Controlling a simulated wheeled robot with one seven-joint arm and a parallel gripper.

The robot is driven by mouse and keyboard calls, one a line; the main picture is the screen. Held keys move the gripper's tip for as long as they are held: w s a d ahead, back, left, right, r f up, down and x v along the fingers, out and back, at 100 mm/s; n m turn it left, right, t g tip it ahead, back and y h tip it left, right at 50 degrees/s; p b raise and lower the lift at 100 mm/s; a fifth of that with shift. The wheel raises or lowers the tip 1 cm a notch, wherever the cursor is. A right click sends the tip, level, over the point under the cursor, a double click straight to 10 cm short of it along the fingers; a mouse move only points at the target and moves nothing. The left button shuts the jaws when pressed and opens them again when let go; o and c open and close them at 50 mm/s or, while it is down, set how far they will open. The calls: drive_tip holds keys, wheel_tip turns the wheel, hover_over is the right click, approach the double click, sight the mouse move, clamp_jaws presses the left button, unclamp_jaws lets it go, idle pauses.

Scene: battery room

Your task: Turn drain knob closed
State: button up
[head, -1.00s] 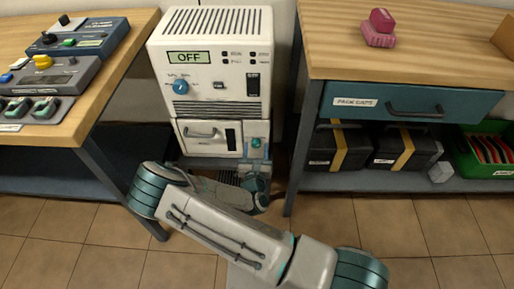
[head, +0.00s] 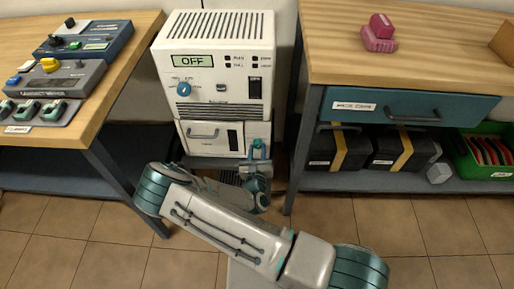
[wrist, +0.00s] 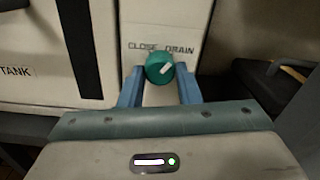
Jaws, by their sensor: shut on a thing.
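The drain knob (wrist: 160,68) is a round green knob with a white pointer mark, on the pale lower front of the white machine. The mark slants to the upper right, towards the printed word DRAIN; the word CLOSE is at upper left. My gripper (wrist: 160,88) has its two blue fingers on either side of the knob, shut on it. In the head view, my gripper (head: 258,150) is at the machine's lower right front and partly covers the knob. The machine (head: 217,68) shows OFF on its display.
The lower compartment with a handle (head: 203,134) is left of the knob. A bench with control boxes (head: 85,38) stands left. A bench with a teal drawer (head: 410,104) stands close on the right, with black cases (head: 337,147) on its shelf.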

drive_tip(key=n+p, duration=0.1)
drive_tip(key=n, duration=0.1)
drive_tip(key=n+p, duration=0.1)
drive_tip(key=p, duration=0.1)
drive_tip(key=shift+r+n, duration=0.2)
drive_tip(key=shift+n, duration=0.2)
drive_tip(key=n+p, duration=0.2)
drive_tip(key=n, duration=0.2)
drive_tip(key=shift+n+p, duration=0.3)
drive_tip(key=shift+p, duration=0.05)
drive_tip(key=n+p, duration=0.1)
drive_tip(key=n, duration=0.2)
drive_tip(key=shift+f, duration=0.1)
drive_tip(key=shift+n+p, duration=0.4)
drive_tip(key=shift+n, duration=1.8)
drive_tip(key=o, duration=1)
